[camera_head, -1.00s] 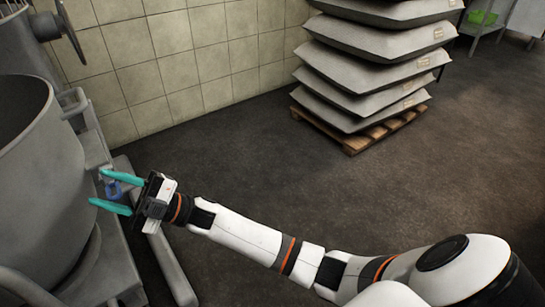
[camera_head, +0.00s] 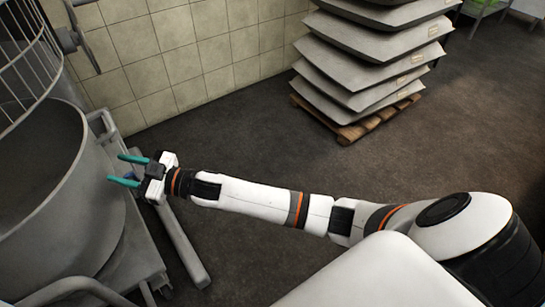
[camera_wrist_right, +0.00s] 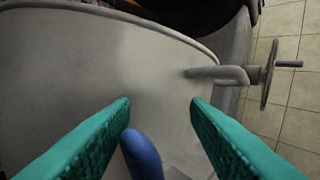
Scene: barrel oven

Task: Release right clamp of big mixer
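The big mixer's grey bowl (camera_head: 65,205) fills the left of the head view and also fills most of the right wrist view (camera_wrist_right: 120,65). My right gripper (camera_head: 118,169), with teal fingers, is beside the bowl's right side. In the right wrist view its fingers (camera_wrist_right: 160,110) are spread apart and pointing at the bowl wall. The blue clamp handle (camera_wrist_right: 141,155) shows low between the fingers, closer to the left one; contact cannot be told. In the head view the clamp is mostly hidden by the gripper. My left gripper is out of view.
The mixer's wire guard (camera_head: 28,60) is above the bowl, and a handwheel (camera_wrist_right: 268,75) stands beyond it. A mixer base leg (camera_head: 182,245) extends along the floor below my right arm. Stacked sacks (camera_head: 370,70) stand on a wooden pallet (camera_head: 355,125). The floor between is clear.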

